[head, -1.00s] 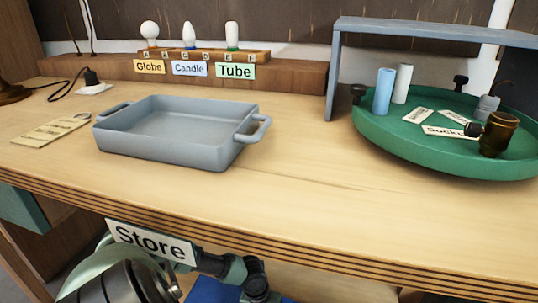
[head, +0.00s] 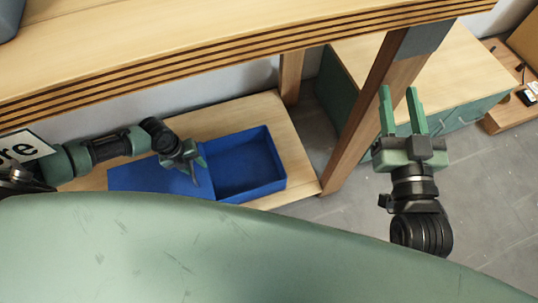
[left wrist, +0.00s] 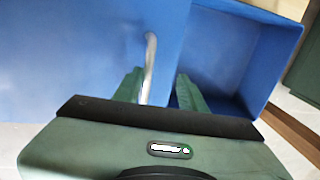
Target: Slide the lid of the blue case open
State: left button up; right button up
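The blue case (head: 270,185) lies on a low wooden shelf under the bench. Its lid (head: 145,180) lies to the left, and the right part of the case is open, with a bare blue interior. The case's open part also shows in the left wrist view (left wrist: 225,45), beside the lid (left wrist: 70,50). My left gripper (head: 197,178) is at the lid's right end, pointing down. In the left wrist view its fingers (left wrist: 160,90) are apart, with the lid's thin pale handle (left wrist: 150,60) between them, nearer the left finger. My right gripper (head: 400,100) is open and empty, right of the shelf.
The bench edge (head: 230,50) runs above the shelf (head: 225,118). A wooden leg (head: 365,110) stands between the case and my right gripper. A green cabinet (head: 470,115) stands behind that gripper. A "Store" sign (head: 20,147) is partly in view at left.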

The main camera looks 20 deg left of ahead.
pick_arm(q)
jog(key=w+d+b, duration=0.5)
jog(key=w+d, duration=0.2)
jog(key=d, duration=0.3)
jog(key=w+d+b, duration=0.5)
jog(key=w+d, duration=0.1)
jog(key=d, duration=0.4)
notch_tip(320, 180, up, 8)
jog(key=a+p, duration=0.2)
jog(key=p, duration=0.3)
jog(key=s+d+n+h, duration=0.1)
jog(key=s+d+n, duration=0.5)
jog(key=s+d, duration=0.1)
jog(key=shift+s+f+t, duration=0.3)
jog(key=shift+s+f, duration=0.05)
jog(key=shift+s, duration=0.3)
